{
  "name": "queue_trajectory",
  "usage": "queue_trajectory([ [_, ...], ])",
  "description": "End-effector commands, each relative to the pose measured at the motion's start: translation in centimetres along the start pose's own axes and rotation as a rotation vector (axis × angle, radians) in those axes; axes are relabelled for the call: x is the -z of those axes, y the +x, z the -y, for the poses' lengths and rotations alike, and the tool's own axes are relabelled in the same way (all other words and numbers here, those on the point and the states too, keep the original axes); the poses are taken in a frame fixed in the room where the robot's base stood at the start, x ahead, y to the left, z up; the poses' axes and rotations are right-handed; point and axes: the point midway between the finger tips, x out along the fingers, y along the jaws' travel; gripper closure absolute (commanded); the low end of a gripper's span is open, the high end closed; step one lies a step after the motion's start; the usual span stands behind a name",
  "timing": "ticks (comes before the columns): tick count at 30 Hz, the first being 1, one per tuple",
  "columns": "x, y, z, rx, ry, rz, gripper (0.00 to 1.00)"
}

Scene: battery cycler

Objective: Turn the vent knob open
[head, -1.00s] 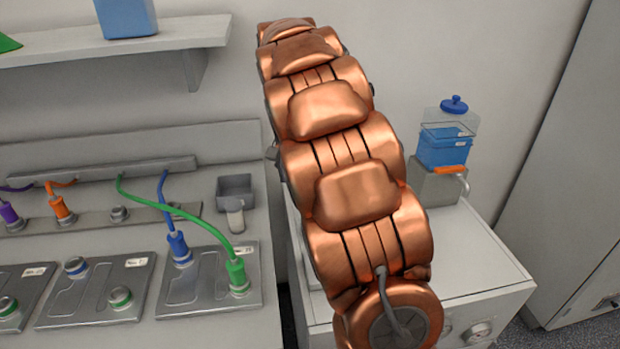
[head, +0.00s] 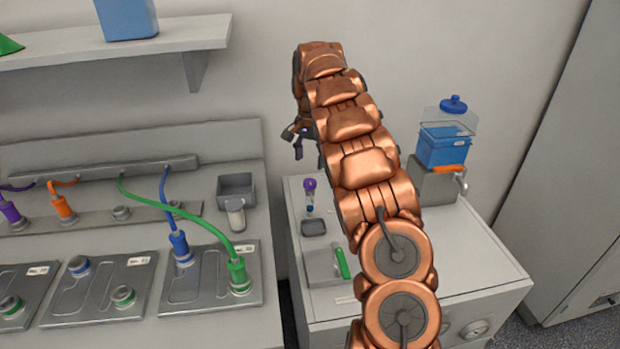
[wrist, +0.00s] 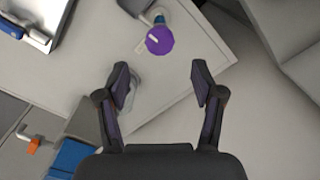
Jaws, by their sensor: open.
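A round purple knob with a white mark on its top (wrist: 160,40) shows in the wrist view, with a blue part beside it. In the head view the purple knob (head: 310,184) stands at the back left of the white cabinet top. My gripper (wrist: 161,78) is open and empty, its two dark fingers spread. In the wrist view the knob lies beyond the fingertips, roughly centred between them and apart from them. In the head view my gripper (head: 298,138) hangs above the knob, partly hidden by my arm.
The white cabinet (head: 480,262) also holds a tank of blue liquid (head: 443,148) with an orange handle (head: 450,169) at the right, and a green handle (head: 342,262) near its left front. A bench with plugged cables and a grey cup (head: 236,188) lies left. A shelf (head: 170,36) juts out above.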

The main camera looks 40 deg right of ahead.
Motion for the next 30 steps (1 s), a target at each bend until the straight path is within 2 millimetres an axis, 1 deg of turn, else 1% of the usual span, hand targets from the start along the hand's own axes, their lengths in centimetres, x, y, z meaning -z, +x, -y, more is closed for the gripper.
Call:
queue_trajectory([
  [5, -0.1, 1.4, -0.1, -0.003, 0.0, 0.001, 0.33],
  [12, -0.1, 4.5, -0.1, -0.003, -0.001, 0.0, 0.33],
  [18, 0.0, 6.7, -0.1, -0.002, -0.001, -0.001, 0.33],
  [22, -0.1, 7.3, -0.1, -0.001, -0.001, 0.0, 0.33],
  [30, -0.1, 7.5, 0.0, 0.0, -0.001, 0.0, 0.33],
])
